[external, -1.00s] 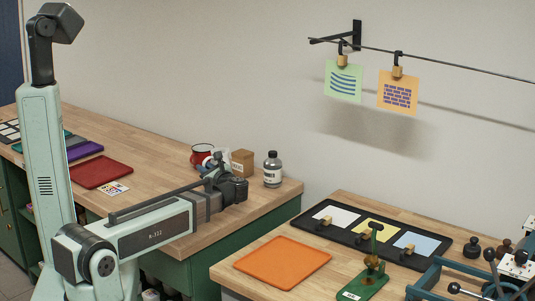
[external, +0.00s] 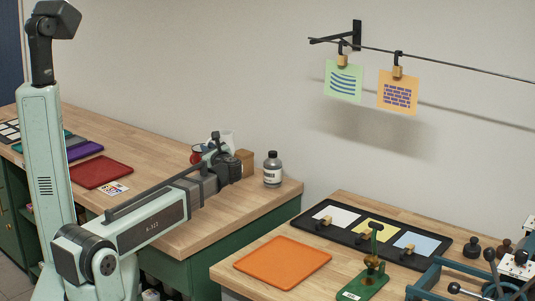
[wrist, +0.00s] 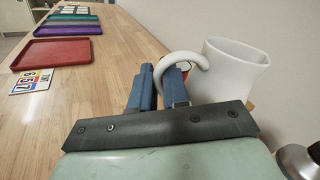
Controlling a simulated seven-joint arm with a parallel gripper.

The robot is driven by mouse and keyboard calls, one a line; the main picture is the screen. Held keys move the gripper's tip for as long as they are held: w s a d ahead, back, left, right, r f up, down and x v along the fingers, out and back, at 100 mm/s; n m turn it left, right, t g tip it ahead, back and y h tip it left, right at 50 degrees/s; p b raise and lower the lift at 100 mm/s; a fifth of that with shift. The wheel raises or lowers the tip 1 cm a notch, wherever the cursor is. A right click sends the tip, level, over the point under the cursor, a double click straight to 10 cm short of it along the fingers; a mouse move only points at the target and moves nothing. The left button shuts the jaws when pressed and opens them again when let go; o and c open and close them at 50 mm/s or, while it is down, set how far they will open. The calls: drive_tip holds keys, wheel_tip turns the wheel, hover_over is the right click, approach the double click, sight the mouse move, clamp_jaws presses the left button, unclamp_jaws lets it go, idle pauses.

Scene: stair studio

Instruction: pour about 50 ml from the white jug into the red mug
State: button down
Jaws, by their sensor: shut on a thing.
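The white jug (external: 224,142) is held up above the wooden counter by my gripper (external: 212,151). In the wrist view the jug (wrist: 236,72) is to the right, with its curved handle at the blue fingers of my gripper (wrist: 165,82). The fingers are shut on the handle. The red mug (external: 196,156) stands on the counter to the left of the jug, partly hidden by my gripper. In the wrist view only a small part of the mug (wrist: 187,66) shows behind the handle. The liquid in either vessel cannot be seen.
A brown box (external: 246,160) stands behind my wrist, and a grey bottle with a white label (external: 272,171) stands to its right, near the counter's edge. A red tray (external: 101,172) and a number card (external: 116,188) lie to the left. The counter between is clear.

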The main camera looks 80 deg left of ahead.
drive_tip(key=s+a+m+t, duration=0.1)
drive_tip(key=a+m+t, duration=0.6)
drive_tip(key=a, duration=1.7)
drive_tip(key=shift+s+f+t, duration=0.3)
drive_tip(key=shift+s+t, duration=0.1)
drive_tip(key=shift+t, duration=1.5)
drive_tip(key=shift+s+a+m+t, duration=0.2)
drive_tip(key=shift+s+a+t, duration=0.1)
drive_tip(key=shift+a, duration=0.25)
drive_tip(key=shift+s+a+m+t, duration=0.2)
drive_tip(key=shift+a+t, duration=0.1)
drive_tip(key=shift+a, duration=0.2)
drive_tip(key=shift+s+a, duration=0.2)
drive_tip(key=shift+a, duration=0.15)
drive_tip(key=s+a+f+m+t+h, duration=0.1)
drive_tip(key=s+a+f+t, duration=0.1)
drive_tip(key=s, duration=0.3)
drive_tip(key=s+a+f+m+t+h, duration=0.2)
drive_tip(key=s+f, duration=0.1)
drive_tip(key=s, duration=0.2)
drive_tip(key=s+a+f+m+t+h, duration=0.1)
drive_tip(key=s+a+f+m+t, duration=0.1)
drive_tip(key=s, duration=0.3)
drive_tip(key=shift+s+a+f+t, duration=0.2)
drive_tip(key=shift+s+f+t, duration=0.05)
drive_tip(key=shift+f+t, duration=0.35)
drive_tip(key=shift+w+r, duration=0.1)
